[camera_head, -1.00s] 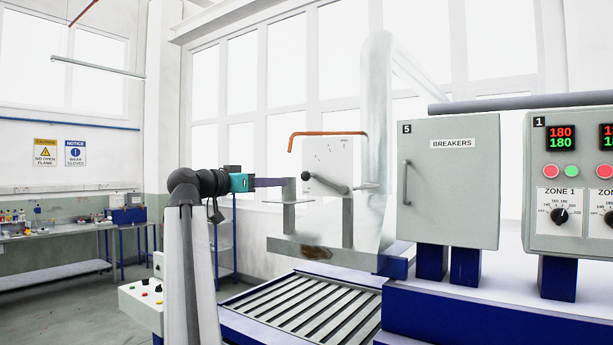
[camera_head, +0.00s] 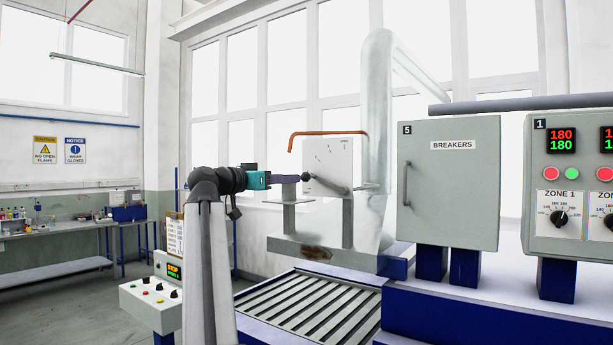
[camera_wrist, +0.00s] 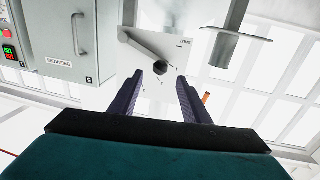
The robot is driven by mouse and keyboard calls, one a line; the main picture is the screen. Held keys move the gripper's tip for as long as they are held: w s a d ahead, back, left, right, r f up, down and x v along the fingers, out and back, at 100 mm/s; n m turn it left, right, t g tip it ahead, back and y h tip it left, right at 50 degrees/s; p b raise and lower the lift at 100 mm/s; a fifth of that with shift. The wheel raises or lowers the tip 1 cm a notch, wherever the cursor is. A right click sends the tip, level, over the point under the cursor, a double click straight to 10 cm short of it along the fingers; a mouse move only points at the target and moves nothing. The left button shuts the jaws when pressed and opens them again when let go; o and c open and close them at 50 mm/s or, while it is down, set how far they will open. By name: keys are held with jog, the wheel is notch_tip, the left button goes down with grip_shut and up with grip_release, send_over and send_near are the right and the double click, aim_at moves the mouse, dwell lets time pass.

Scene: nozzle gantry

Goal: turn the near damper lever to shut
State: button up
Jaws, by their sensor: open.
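The near damper lever (camera_head: 325,183) is a grey bar with a dark round knob on its left end, in front of a pale plate (camera_head: 320,158) with small marks. The bar slopes down to the right from the knob to its pivot. My gripper (camera_head: 298,178) points right, its dark fingers level with the knob. In the wrist view, which is upside down, my gripper (camera_wrist: 160,77) is open and the knob (camera_wrist: 160,67) shows between and just past the fingertips. I cannot tell whether they touch. The plate's small label (camera_wrist: 187,43) is too small to read surely.
A grey post with a flat disc (camera_wrist: 237,34) stands close beside the fingers. An orange bent pipe (camera_head: 325,134) is above the plate. The breaker cabinet (camera_head: 450,200) stands to the right, and a slatted conveyor (camera_head: 300,310) lies below.

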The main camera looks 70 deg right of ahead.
aim_at(306, 177)
jog(key=p+x, duration=0.3)
jog(key=x, duration=0.6)
jog(key=shift+s+d, duration=0.15)
jog(key=shift+d, duration=0.1)
grip_shut()
